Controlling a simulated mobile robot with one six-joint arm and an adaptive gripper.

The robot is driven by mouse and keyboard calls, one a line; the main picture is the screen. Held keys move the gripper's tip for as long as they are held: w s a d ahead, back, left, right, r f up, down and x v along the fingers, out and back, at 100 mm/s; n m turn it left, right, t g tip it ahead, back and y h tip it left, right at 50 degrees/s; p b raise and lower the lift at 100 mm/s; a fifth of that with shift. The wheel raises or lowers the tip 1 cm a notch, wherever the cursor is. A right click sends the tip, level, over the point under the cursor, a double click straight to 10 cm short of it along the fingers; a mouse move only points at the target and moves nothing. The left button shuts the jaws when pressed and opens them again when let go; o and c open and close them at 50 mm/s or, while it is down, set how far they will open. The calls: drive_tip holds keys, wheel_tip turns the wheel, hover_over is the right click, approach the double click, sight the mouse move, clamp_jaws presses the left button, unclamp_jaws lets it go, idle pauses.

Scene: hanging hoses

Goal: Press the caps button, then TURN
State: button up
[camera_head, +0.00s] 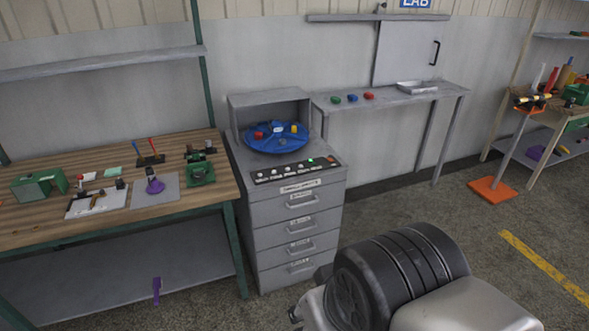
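A dark button panel (296,171) lies along the front top of a grey drawer cabinet (324,180). It carries a row of several small light round buttons with labels below, too small to read, so I cannot tell which is caps or TURN. A small green light (311,161) shows near the panel's back right. Behind the panel, a blue round turntable (276,146) sits in an open-fronted grey housing (262,99), with small red, white and yellow pieces on it. My gripper is not in view.
A wooden workbench (50,235) with tools stands left of the cabinet. A grey wall shelf (410,97) holds green, blue and red pieces and a tray (417,87). An orange-based stand (492,190) is at right. Floor is open between the cabinet and this stand.

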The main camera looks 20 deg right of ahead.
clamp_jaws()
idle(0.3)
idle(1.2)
